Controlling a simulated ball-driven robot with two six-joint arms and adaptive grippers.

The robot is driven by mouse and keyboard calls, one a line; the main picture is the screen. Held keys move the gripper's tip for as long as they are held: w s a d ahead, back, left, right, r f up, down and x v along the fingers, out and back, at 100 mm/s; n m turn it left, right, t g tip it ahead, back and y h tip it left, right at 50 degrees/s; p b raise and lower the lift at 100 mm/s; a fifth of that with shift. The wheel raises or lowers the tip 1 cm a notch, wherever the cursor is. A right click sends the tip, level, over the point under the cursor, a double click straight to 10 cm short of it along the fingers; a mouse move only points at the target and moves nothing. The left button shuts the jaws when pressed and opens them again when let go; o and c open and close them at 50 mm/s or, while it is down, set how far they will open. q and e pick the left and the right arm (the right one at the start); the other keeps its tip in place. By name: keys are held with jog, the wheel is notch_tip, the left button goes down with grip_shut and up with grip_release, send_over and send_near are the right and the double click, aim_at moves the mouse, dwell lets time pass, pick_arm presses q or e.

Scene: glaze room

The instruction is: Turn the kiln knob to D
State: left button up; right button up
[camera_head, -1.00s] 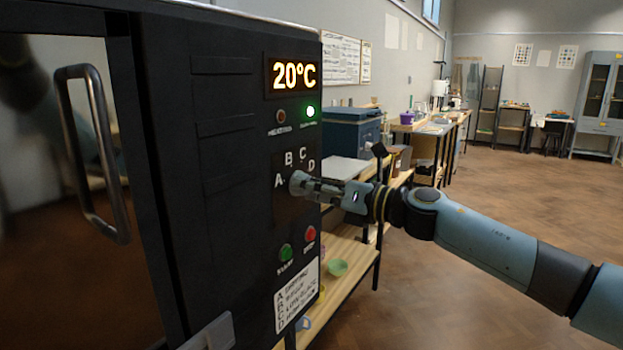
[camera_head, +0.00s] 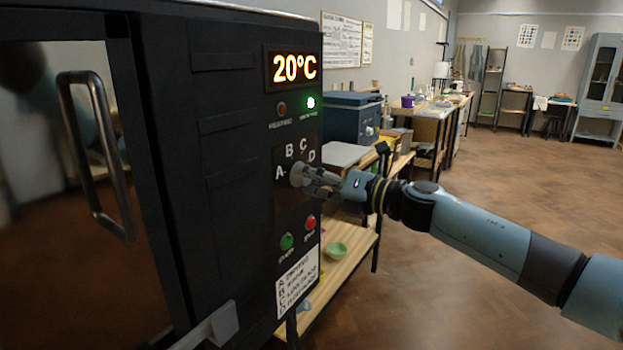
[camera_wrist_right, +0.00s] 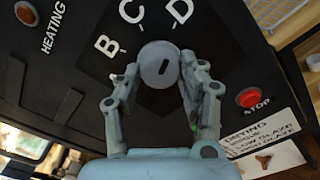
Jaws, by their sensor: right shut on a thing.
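The kiln's knob (camera_head: 297,174) is a grey round disc on a dark panel with the letters A, B, C and D around it. My right gripper (camera_head: 309,178) reaches it from the right and is shut on it. In the right wrist view the knob (camera_wrist_right: 158,62) sits between the two fingertips of my right gripper (camera_wrist_right: 156,84), and a short dark mark shows on its face. B, C and D show there around its far side; A is not visible. I cannot tell which letter the mark points to. My left gripper is not in view.
The display (camera_head: 294,68) reads 20°C, and a green lamp (camera_head: 310,103) is lit. Below the knob are a green start button (camera_head: 287,241) and a red stop button (camera_head: 310,223). A metal door handle (camera_head: 100,155) stands out at left. A wooden shelf with a green bowl (camera_head: 336,250) is right of the kiln.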

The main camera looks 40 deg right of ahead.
jog(key=o, duration=1.2)
jog(key=shift+d, duration=0.1)
jog(key=shift+c, duration=0.2)
jog(key=v, duration=1.2)
